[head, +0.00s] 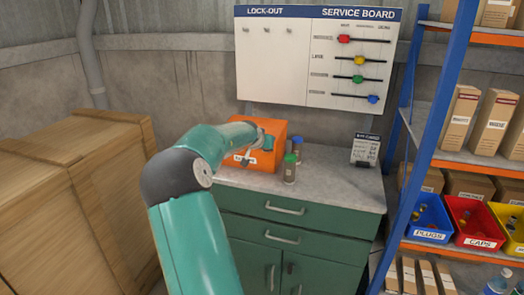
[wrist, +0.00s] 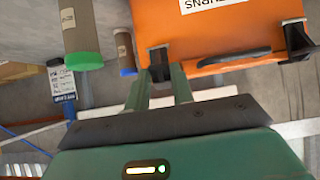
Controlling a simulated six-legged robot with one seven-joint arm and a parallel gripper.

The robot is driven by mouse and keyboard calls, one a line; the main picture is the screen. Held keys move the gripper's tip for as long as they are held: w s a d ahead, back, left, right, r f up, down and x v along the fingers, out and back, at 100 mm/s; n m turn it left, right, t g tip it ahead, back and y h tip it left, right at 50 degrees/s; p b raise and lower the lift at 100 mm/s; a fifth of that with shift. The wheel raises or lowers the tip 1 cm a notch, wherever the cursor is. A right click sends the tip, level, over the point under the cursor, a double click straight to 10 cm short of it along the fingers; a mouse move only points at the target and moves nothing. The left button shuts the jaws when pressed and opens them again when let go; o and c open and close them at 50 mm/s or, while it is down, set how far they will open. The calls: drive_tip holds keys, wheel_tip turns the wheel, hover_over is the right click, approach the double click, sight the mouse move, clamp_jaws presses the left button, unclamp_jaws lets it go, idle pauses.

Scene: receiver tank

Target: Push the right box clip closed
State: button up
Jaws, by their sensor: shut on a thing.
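The orange box (head: 262,160) sits on the counter's left part in the head view. It fills the upper right of the wrist view (wrist: 225,35), where its white label appears upside down. A dark handle (wrist: 233,57) lies along its edge between two dark clips. The right box clip (wrist: 158,57) is on the left in the wrist view, near the bottles. The other clip (wrist: 296,38) stands out from the edge at far right. My gripper (wrist: 160,78) is at the right clip, its fingers closed around it. The fingertips partly hide the clip, so its exact angle is unclear.
Green-capped (head: 289,170) and blue-capped (head: 297,147) bottles stand just right of the box. A small sign (head: 365,150) stands at the counter's right end. A service board (head: 318,55) hangs behind. Shelves (head: 440,110) are at right, wooden crates (head: 110,200) at left. The counter's right half (head: 335,190) is mostly clear.

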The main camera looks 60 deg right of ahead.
drive_tip(key=shift+w+d+r+g+y, duration=0.15)
drive_tip(key=shift+d+r+y, duration=0.4)
drive_tip(key=shift+y, duration=0.55)
drive_tip(key=shift+d+r+g+y, duration=0.2)
drive_tip(key=shift+d+y, duration=0.55)
drive_tip(key=shift+y, duration=0.35)
drive_tip(key=o, duration=1)
drive_tip(key=shift+d, duration=0.1)
drive_tip(key=v, duration=1.4)
drive_tip(key=shift+d, duration=0.2)
